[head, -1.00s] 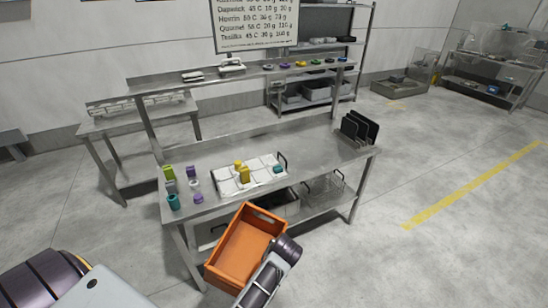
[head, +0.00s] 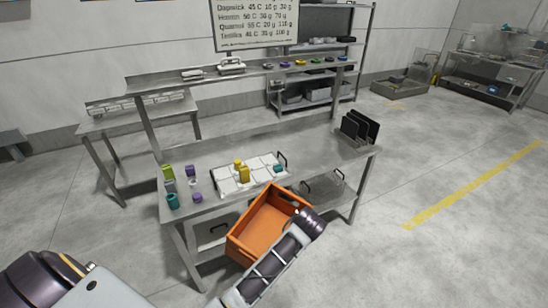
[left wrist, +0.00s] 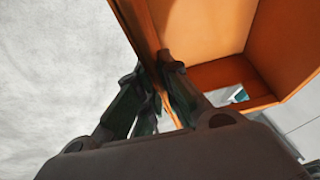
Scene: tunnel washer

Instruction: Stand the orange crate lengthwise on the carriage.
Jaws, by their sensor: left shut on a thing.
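The orange crate (head: 242,252) is held in the air in front of the near side of the steel workbench, tilted, with its open side facing up toward my head. My left arm reaches up to its right side in the head view, and the gripper's fingers are hidden there. In the left wrist view, my left gripper (left wrist: 156,75) is shut on a wall of the orange crate (left wrist: 290,40), whose inside shows at upper right. My right gripper is not in view. I cannot make out a carriage in these frames.
The steel workbench (head: 315,163) carries a white tray (head: 228,185) with yellow and teal pieces, several small coloured containers at left and a black rack (head: 360,128) at right. A lower shelf holds wire baskets. The floor to the right, with a yellow line (head: 470,186), is clear.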

